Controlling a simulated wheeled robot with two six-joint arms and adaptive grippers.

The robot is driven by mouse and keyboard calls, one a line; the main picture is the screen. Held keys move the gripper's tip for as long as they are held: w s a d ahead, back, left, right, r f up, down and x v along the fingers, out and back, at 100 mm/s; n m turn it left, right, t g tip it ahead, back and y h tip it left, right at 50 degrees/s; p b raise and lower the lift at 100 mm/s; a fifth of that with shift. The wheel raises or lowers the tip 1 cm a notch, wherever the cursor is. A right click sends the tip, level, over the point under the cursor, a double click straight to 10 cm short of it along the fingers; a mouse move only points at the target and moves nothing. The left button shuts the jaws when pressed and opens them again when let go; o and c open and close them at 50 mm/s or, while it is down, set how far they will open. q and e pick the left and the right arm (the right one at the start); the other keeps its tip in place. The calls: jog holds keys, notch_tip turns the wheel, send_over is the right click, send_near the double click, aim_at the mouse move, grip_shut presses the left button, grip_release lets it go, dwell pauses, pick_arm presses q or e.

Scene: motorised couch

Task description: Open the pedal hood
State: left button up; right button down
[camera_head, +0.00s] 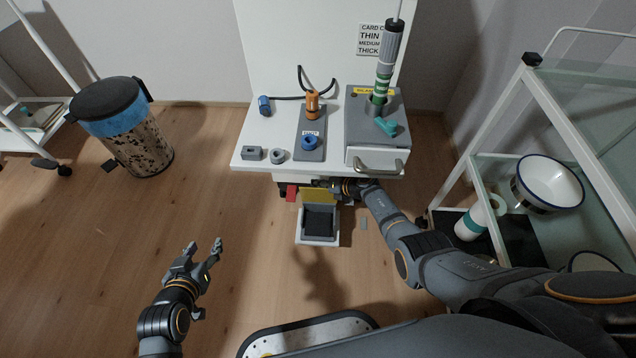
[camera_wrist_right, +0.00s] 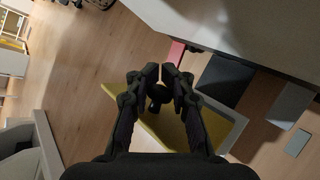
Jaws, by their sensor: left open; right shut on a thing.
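The pedal hood's yellow panel (camera_head: 318,196) is raised at the back of a small grey pedal box (camera_head: 319,238) on the floor, below the white couch unit. The box's dark inside (camera_head: 319,218) shows in front of the panel. My right gripper (camera_wrist_right: 161,78) is shut on a dark round knob (camera_wrist_right: 158,95) at the yellow panel (camera_wrist_right: 152,126). In the head view this gripper is at the panel's upper edge, partly hidden under the unit's front edge. My left gripper (camera_head: 205,248) is open and empty, above the floor to the left.
The white worktop (camera_head: 245,143) overhangs the pedal area, with a grey box and handle (camera_head: 378,161) above. A red block (camera_head: 292,193) is left of the panel. A glass-shelved trolley (camera_head: 565,120) stands right, a bin (camera_head: 125,125) left. Floor between left gripper and pedal is clear.

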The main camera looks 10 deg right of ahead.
jog(key=shift+w+d, duration=0.15)
jog(key=shift+d, duration=0.35)
jog(key=c, duration=1.2)
grip_release()
jog(key=shift+a, duration=0.1)
jog(key=v, duration=0.7)
jog(key=shift+s+r, duration=0.1)
jog(key=shift+s, duration=0.2)
